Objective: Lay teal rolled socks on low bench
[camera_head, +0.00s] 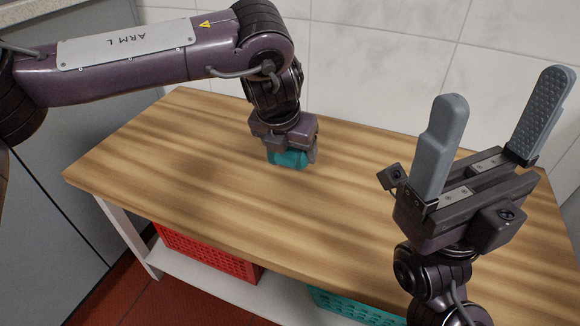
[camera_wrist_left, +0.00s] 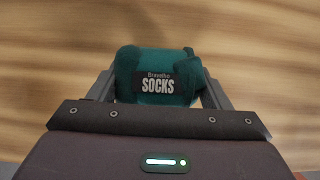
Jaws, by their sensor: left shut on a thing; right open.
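The teal rolled socks (camera_head: 287,159) are at the wooden top of the low bench (camera_head: 190,165), toward its back middle. My left gripper (camera_head: 291,155) points down and is shut on the socks. In the left wrist view the socks (camera_wrist_left: 157,76), with a dark "SOCKS" label, sit between the two fingers of the left gripper (camera_wrist_left: 158,88). Wood grain fills the background there. I cannot tell whether the socks touch the wood. My right gripper (camera_head: 494,120) is open and empty, fingers pointing up, in front of the bench's right part.
A red basket (camera_head: 207,252) and a teal basket (camera_head: 350,305) stand on the white shelf under the bench. A tiled wall (camera_head: 360,65) rises behind. A grey cabinet (camera_head: 50,210) stands at left. The bench top around the socks looks clear.

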